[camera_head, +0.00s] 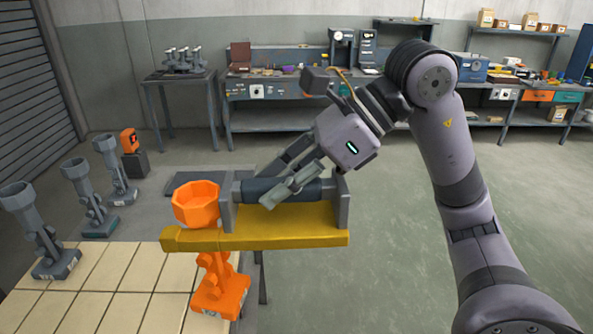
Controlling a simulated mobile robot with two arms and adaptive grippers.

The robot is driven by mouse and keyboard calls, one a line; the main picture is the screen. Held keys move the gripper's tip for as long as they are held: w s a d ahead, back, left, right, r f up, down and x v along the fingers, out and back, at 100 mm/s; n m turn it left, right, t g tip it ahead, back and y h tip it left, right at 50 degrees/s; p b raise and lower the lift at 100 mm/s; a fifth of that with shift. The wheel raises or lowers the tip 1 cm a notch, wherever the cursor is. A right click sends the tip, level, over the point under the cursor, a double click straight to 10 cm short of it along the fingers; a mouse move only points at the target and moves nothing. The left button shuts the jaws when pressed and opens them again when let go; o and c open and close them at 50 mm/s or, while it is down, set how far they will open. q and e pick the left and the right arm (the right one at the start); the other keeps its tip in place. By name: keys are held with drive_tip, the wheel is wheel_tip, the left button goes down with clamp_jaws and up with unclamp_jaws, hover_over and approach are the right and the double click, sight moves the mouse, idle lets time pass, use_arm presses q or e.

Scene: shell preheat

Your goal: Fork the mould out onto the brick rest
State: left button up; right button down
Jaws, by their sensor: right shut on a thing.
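An orange mould (220,285), a faceted cup on a jointed stem and foot, is upright at the right edge of the cream brick rest (115,295). I cannot tell whether its foot touches the bricks. A yellow fork (290,228) with grey end brackets and a dark bar handle lies level across the mould just under its cup, hiding the neck. My right gripper (291,187) is shut on the dark handle, right of the cup. My left gripper is not in view.
Three grey moulds (40,235) of similar shape stand at the left. A small orange device (129,140) sits on a dark block behind them. A dark plate (185,182) lies behind the cup. A workbench (290,90) lines the back wall; the floor at right is clear.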

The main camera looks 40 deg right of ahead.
sight(233, 185)
drive_tip(key=shift+w+a+p, duration=0.5)
drive_tip(key=shift+w+a, duration=0.05)
drive_tip(key=shift+a, duration=0.35)
drive_tip(key=shift+w+a+p, duration=0.55)
drive_tip(key=shift+w+a, duration=0.05)
drive_tip(key=shift+a, duration=0.25)
drive_tip(key=shift+w+a+p, duration=0.5)
drive_tip(key=shift+w+a, duration=0.05)
drive_tip(key=shift+a, duration=0.35)
drive_tip(key=shift+w+a+f+p, duration=0.1)
drive_tip(key=shift+w+a+p, duration=0.25)
drive_tip(key=shift+w+a, duration=0.25)
drive_tip(key=shift+w+a+f+p, duration=0.1)
drive_tip(key=shift+w+a+p, duration=0.25)
drive_tip(key=shift+a, duration=0.5)
drive_tip(key=shift+w+a+f+p, duration=0.1)
drive_tip(key=shift+w+a+p, duration=0.2)
drive_tip(key=shift+w+a, duration=0.35)
drive_tip(key=shift+a+f+b, duration=0.2)
drive_tip(key=shift+f+b, duration=0.55)
drive_tip(key=shift+f, duration=0.05)
wheel_tip(233, 185, down, 5)
drive_tip(key=b, duration=0.5)
drive_tip(key=shift+f, duration=0.2)
drive_tip(key=shift+f+b, duration=0.4)
drive_tip(key=shift+b, duration=0.3)
drive_tip(key=shift+f, duration=0.1)
drive_tip(key=shift+f+b, duration=0.8)
drive_tip(key=shift+b, duration=0.1)
